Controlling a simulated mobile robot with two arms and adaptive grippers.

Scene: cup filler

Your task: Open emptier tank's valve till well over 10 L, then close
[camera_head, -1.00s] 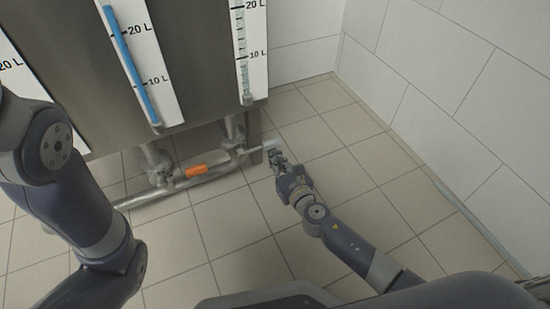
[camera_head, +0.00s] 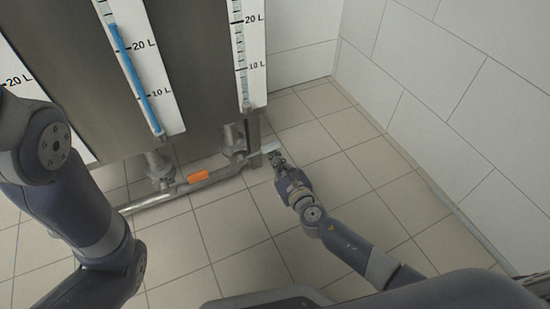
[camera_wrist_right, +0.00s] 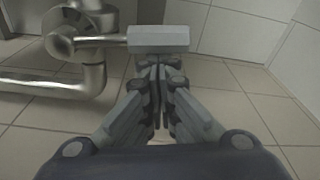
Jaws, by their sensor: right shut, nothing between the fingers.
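The middle tank's gauge (camera_head: 138,72) has a blue column reaching a little above the 20 L mark. The right tank's gauge (camera_head: 241,57) shows no clear blue column. The right tank's valve (camera_head: 233,147) has a pale grey handle (camera_head: 268,148) pointing right; this handle is also in the right wrist view (camera_wrist_right: 158,39). My right gripper (camera_head: 277,158) is shut and empty at the handle's outer end. In the wrist view its fingertips (camera_wrist_right: 157,68) are just below the handle; contact is unclear. My left gripper is out of view.
An orange handle (camera_head: 198,176) is on the valve to the left. A metal pipe (camera_head: 150,202) runs low under the steel tanks (camera_head: 190,60). A white tiled wall (camera_head: 455,100) stands at the right. The tiled floor (camera_head: 330,150) between is clear.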

